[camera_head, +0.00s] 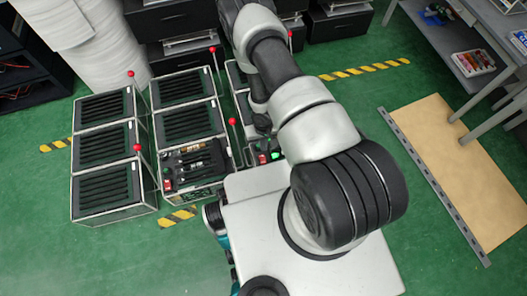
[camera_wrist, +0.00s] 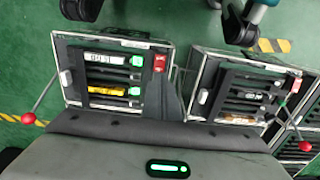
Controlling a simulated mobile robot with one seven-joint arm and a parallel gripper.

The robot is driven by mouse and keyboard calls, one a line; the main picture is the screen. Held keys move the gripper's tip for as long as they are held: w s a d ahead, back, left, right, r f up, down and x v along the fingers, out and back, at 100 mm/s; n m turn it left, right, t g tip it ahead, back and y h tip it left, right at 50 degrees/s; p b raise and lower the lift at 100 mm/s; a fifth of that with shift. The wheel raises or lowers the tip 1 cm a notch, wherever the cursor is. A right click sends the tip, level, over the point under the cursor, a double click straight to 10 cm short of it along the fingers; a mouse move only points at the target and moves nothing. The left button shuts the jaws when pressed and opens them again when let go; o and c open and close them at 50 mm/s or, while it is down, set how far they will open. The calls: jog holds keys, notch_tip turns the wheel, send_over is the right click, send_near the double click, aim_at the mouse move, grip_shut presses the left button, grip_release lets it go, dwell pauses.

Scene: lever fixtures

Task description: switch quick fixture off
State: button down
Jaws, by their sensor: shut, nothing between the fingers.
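Several box-shaped fixtures stand in columns on the floor; I cannot tell from a label which is the quick fixture. In the wrist view, the left fixture (camera_wrist: 118,74) has green lights, a small display and a red switch. Its lever, with a red ball (camera_wrist: 28,118), slants out at its left side. The right fixture (camera_wrist: 240,92) shows no green light; a red-ball lever (camera_wrist: 305,146) slants out at its right. In the head view, the lit fixture (camera_head: 264,157) is partly behind my arm. My gripper (camera_head: 263,124) is shut and empty above that fixture; its fingertips are hard to make out.
Other fixtures (camera_head: 103,146) with upright red-ball levers (camera_head: 137,148) stand close by on the left. Dark cabinets (camera_head: 170,28) line the back. A tan board (camera_head: 460,170) lies on the right. Green floor is open in front of the left columns.

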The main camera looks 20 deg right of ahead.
aim_at(264, 162)
notch_tip(264, 162, down, 13)
jog(key=b, duration=0.4)
